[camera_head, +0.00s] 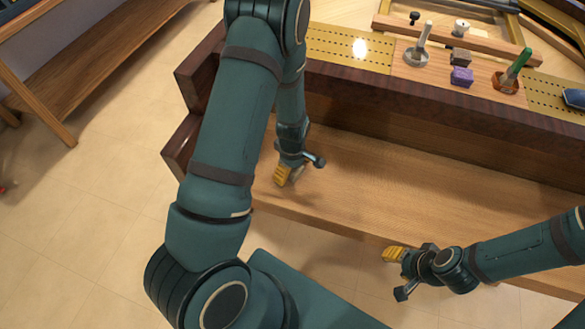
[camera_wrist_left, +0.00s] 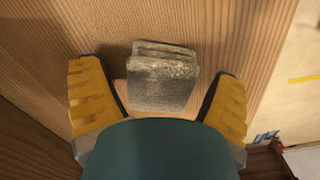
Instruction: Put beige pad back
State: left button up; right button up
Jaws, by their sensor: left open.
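A beige-grey pad (camera_wrist_left: 162,80), layered like a small stack, is on or just above the wooden shelf in the left wrist view. My left gripper (camera_wrist_left: 158,95) is open, with one yellow finger on each side of the pad and gaps between finger and pad. In the head view my left gripper (camera_head: 287,175) is low over the left end of the wooden shelf (camera_head: 400,185); the pad is mostly hidden there. My right gripper (camera_head: 394,254) is by the shelf's front edge; its finger gap is not clear.
On the ledge above stand a grey-handled brush (camera_head: 419,45), a green-handled brush (camera_head: 512,72), a grey block (camera_head: 460,56) and a purple block (camera_head: 461,76). A perforated gold plate (camera_head: 345,46) lies left of them. The shelf's middle is clear.

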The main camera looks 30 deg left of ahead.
pick_arm(q)
notch_tip(320, 180, up, 12)
jog(key=p, duration=0.4)
jog(key=s+d+f+m, duration=0.2)
jog(key=d, duration=0.1)
jog(key=s+d+f+m+h, duration=0.1)
jog(key=s+d+f+m, duration=0.1)
jog(key=d+m, duration=0.1)
jog(key=s+d+f+m+h, duration=0.1)
jog(key=s+d+f+m, duration=0.1)
jog(key=d+f+m, duration=0.1)
jog(key=shift+d+t, duration=0.3)
jog(key=s+d+m, duration=0.1)
jog(key=d+m, duration=0.1)
jog(key=s+d+m+h, duration=0.1)
jog(key=s+d+m, duration=0.1)
jog(key=d, duration=0.1)
jog(key=s+d+m+t+h, duration=0.1)
jog(key=d+m, duration=0.1)
jog(key=d, duration=0.1)
jog(key=shift+s+f+m, duration=0.3)
jog(key=shift+f, duration=0.1)
